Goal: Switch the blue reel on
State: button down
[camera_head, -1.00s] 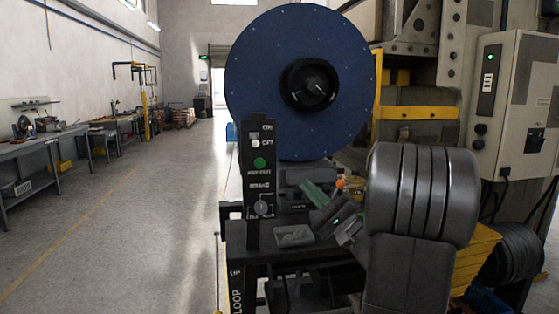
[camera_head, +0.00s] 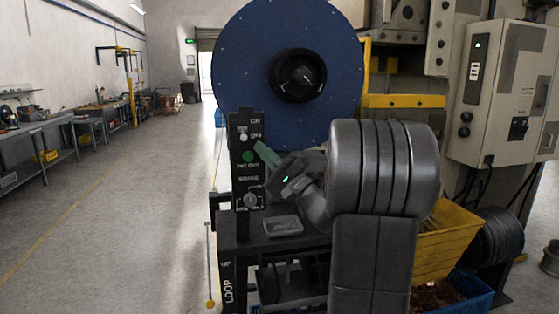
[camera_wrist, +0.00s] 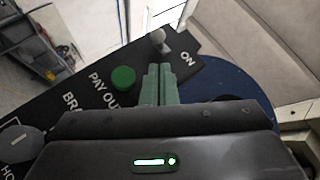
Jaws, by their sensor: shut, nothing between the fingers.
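The blue reel (camera_head: 240,50) is a large round disc with a black hub, standing upright behind the control panel (camera_head: 240,195). The black panel carries an ON/OFF toggle switch (camera_head: 243,137) with a pale tip, a green pay-out button (camera_head: 249,156) and a round knob (camera_head: 250,200). In the wrist view the toggle (camera_wrist: 158,38) is by the ON label, just beyond my green fingertips. My gripper (camera_head: 260,148) is shut and empty, close in front of the panel near the green button (camera_wrist: 123,78). I cannot tell whether the fingertips touch the panel.
A black stand marked LOOP (camera_head: 229,275) carries the panel. A yellow bin (camera_head: 445,245) and a blue crate (camera_head: 465,292) are at the right, below a grey electrical cabinet (camera_head: 500,95). The floor (camera_head: 110,240) at the left is clear, with workbenches (camera_head: 50,145) beyond.

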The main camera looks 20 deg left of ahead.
jog(key=shift+s+a+r, duration=0.55)
jog(key=shift+s+a, duration=0.05)
